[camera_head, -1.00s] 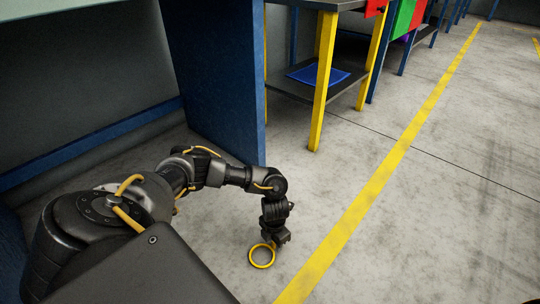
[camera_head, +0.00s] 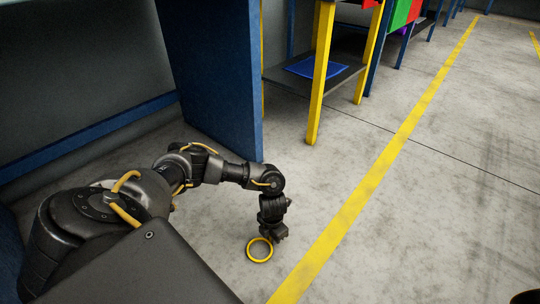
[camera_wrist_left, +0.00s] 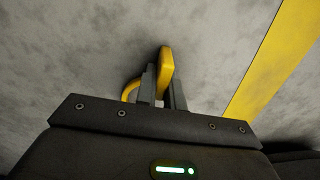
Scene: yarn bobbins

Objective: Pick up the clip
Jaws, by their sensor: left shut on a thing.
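The clip is a yellow ring (camera_head: 260,262), seen low in the middle of the head view. My left gripper (camera_head: 272,240) reaches down to its upper right edge. In the left wrist view, the ring (camera_wrist_left: 166,62) passes between the two dark fingers of my left gripper (camera_wrist_left: 162,88), which are shut on it. The fingers hide part of the ring. I cannot tell whether the ring touches the floor. My right gripper is not in view.
A yellow floor line (camera_head: 368,190) runs just right of the ring. A blue panel (camera_head: 212,75) stands behind my left arm. A shelf table with yellow legs (camera_head: 320,75) holds a blue sheet (camera_head: 314,68). Open concrete floor (camera_head: 450,210) lies to the right.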

